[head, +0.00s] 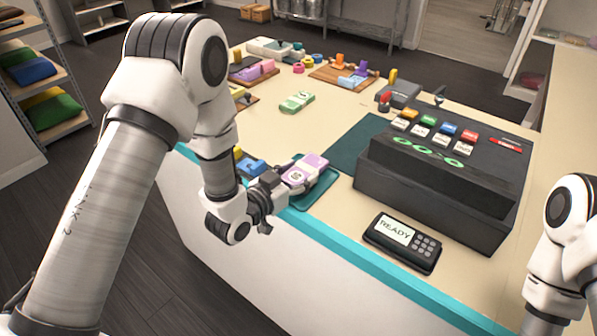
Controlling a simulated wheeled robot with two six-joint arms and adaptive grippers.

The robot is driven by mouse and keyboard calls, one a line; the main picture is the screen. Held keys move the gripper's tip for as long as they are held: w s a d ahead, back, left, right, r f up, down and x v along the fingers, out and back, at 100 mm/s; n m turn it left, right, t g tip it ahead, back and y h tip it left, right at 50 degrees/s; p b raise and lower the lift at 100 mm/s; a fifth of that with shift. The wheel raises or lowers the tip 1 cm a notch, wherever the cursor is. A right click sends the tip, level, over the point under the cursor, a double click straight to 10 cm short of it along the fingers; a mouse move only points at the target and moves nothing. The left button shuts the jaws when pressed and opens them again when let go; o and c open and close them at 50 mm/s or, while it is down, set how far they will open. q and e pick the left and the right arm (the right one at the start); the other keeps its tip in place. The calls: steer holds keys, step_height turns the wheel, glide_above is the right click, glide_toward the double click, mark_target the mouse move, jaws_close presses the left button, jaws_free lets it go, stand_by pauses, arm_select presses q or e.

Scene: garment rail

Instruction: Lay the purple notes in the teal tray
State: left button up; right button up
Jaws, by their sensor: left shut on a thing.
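The purple notes (314,161) are a banded bundle with a pale label, held level over the teal tray (325,188). My left gripper (276,190) is shut on the near end of the bundle at the tray's left side. I cannot tell whether the bundle touches the tray floor, as the gripper and bundle hide part of it. My right arm shows at the right edge, but its gripper is out of view.
A black cash register (437,185) and a card reader (404,240) reading READY stand to the right. Green notes (297,102) lie on the open counter behind. A blue bundle (250,167) lies left of the tray. Wooden boards with small items sit at the back.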

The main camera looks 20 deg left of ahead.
arm_select(q)
steer(key=shift+r, duration=0.1)
steer(key=shift+s+a, duration=0.2)
steer(key=shift+s, duration=0.4)
stand_by(0.5)
steer(key=shift+f+b, duration=0.35)
steer(key=shift+b, duration=0.05)
stand_by(0.6)
steer(key=o, duration=1.4)
steer(key=shift+o, duration=0.2)
steer(key=shift+r, duration=0.15)
steer(key=shift+r+p, duration=1.85)
steer(key=shift+r, duration=0.55)
